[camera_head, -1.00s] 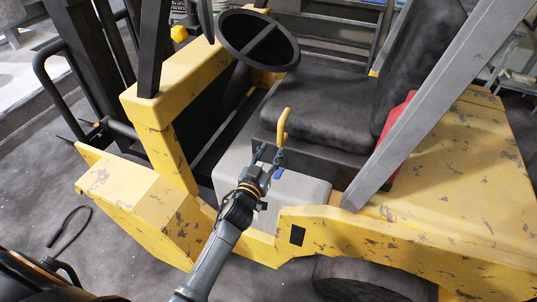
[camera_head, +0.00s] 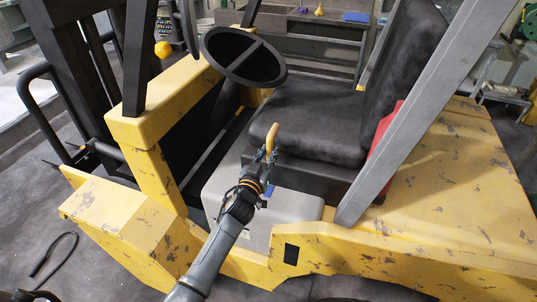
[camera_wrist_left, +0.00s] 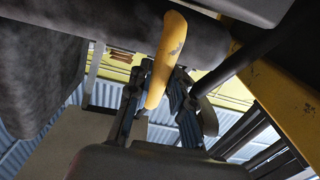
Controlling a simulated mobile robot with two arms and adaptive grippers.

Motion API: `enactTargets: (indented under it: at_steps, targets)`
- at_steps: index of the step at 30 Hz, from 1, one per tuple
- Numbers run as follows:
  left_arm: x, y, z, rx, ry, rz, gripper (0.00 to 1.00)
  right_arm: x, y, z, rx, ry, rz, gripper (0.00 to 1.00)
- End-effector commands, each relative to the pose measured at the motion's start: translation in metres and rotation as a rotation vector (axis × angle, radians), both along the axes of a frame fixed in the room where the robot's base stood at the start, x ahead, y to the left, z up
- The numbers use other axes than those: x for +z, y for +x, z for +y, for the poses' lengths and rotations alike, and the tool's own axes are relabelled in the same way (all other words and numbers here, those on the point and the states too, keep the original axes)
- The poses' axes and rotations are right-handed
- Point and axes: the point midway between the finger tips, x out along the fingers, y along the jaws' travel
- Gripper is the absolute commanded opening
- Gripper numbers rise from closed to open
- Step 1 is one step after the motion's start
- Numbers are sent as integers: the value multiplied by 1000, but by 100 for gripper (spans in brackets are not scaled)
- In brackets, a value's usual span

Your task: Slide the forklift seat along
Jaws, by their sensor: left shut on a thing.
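The forklift seat (camera_head: 305,122) is dark grey, with a cushion and an upright backrest (camera_head: 398,72). It sits on a dark base inside the yellow forklift. A yellow lever (camera_head: 272,135) sticks up at the front edge of the seat. My left gripper (camera_head: 266,157) is shut on the lever. In the left wrist view the yellow lever (camera_wrist_left: 165,60) stands between the two dark fingers (camera_wrist_left: 158,105), with the seat's dark underside above. The lever's lower end is hidden by the gripper. My right gripper is not in view.
The black steering wheel (camera_head: 244,56) is just left of the seat. A grey slanted post (camera_head: 415,105) and a red object (camera_head: 384,140) are to the right. A light grey step box (camera_head: 225,190) lies below the gripper. Yellow bodywork (camera_head: 400,240) borders the front.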

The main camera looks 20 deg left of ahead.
Motion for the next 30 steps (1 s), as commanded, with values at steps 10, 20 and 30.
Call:
enactTargets:
  at_steps: [10, 20, 30]
  targets:
    - [3, 2, 32, 10, 5, -3, 0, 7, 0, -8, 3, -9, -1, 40]
    - [4, 2, 54, 9, 4, -4, 0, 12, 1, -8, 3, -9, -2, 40]
    - [4, 3, 78, 9, 4, -5, 0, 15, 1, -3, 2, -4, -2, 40]
